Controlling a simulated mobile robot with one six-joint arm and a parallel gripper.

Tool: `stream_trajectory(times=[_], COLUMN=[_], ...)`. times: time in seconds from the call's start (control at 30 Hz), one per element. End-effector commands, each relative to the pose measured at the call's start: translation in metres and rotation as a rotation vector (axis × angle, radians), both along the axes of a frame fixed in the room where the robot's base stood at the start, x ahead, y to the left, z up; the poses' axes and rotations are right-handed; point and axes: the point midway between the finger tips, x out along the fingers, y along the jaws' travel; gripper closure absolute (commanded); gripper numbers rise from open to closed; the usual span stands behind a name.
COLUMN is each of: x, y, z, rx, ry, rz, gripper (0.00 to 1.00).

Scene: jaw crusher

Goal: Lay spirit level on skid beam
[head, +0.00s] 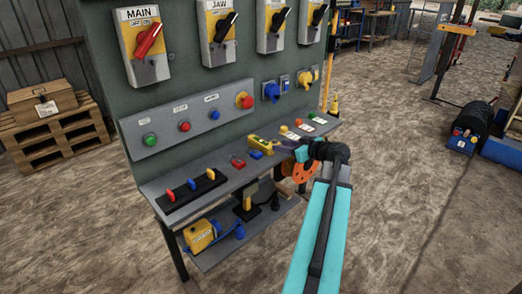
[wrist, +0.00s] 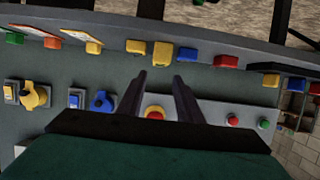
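The spirit level (head: 262,144) looks like a short yellow bar with a greenish vial. In the head view it lies on the grey shelf of the control panel, near the blue padlock. My gripper (head: 284,147) is close to its right end. In the wrist view my gripper (wrist: 160,76) is open, with nothing between its two dark fingers. Two yellow pieces lie beyond the fingertips there; I cannot tell which belongs to the level. I cannot make out the skid beam for certain in either view.
The blue padlock (head: 255,154) and red padlock (head: 237,161) lie beside the level. Tagged colored pieces (head: 297,122) lie farther along the shelf (head: 217,185). The panel (head: 190,85) rises behind it. A pallet stack (head: 58,130) stands left. Open ground (head: 390,170) lies right.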

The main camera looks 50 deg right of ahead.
Motion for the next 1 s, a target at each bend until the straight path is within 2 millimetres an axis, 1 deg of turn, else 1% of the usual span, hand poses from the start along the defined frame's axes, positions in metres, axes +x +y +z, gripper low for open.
stream_trajectory(times=[0.3, 0.47, 0.67, 0.9, 1.0], x=[0.001, 0.009, 0.032, 0.064, 0.074], y=[0.0, -0.002, -0.004, -0.006, -0.007], z=[0.0, -0.003, -0.011, -0.023, -0.026], rx=[0.0, 0.001, 0.001, 0.001, 0.0], ry=[0.0, 0.0, 0.001, 0.001, 0.001], rz=[0.0, 0.0, 0.001, 0.002, 0.0], gripper=[0.67, 0.67, 0.67, 0.67, 0.67])
